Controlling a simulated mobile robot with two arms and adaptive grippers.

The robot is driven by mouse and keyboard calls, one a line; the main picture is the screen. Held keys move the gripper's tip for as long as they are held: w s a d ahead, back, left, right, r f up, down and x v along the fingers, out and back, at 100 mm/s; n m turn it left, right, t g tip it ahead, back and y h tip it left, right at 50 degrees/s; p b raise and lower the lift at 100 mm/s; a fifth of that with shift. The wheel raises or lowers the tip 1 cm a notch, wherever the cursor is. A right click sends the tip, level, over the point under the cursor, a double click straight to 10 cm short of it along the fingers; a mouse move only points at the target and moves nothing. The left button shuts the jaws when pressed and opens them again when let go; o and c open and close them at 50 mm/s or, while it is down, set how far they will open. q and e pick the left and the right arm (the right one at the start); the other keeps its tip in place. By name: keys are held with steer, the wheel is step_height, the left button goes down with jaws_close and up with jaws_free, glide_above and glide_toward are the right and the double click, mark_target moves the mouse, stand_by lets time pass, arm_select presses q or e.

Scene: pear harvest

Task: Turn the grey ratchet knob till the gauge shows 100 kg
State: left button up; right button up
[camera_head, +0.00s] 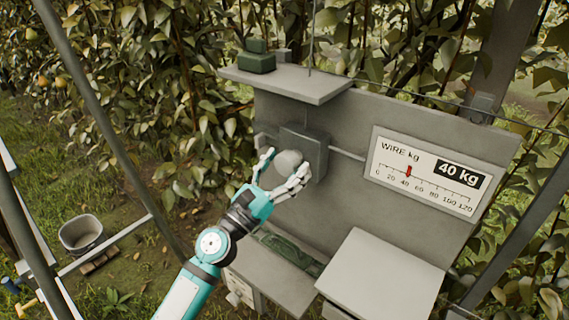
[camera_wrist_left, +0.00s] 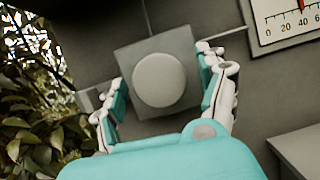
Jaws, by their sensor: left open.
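The grey ratchet knob (camera_head: 289,161) is round and sits on a square grey housing (camera_head: 314,148) on the upright grey panel. The gauge (camera_head: 425,172) to its right reads 40 kg, with its red pointer at 40. My left gripper (camera_head: 282,172) is open, with one finger on each side of the knob. In the left wrist view the knob (camera_wrist_left: 159,80) lies between the two spread fingers, with a visible gap on each side. I cannot tell how deep the fingertips reach. My right gripper is not in view.
A grey shelf (camera_head: 290,82) with a green block (camera_head: 257,60) juts out above the knob. A pale box lid (camera_head: 381,277) and a lower tray (camera_head: 272,278) stick out below. A grey bucket (camera_head: 81,234) stands on the grass at left. Slanted posts frame both sides.

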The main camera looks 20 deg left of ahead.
arm_select(q)
steer(key=c, duration=1.2)
steer(key=shift+o, duration=0.2)
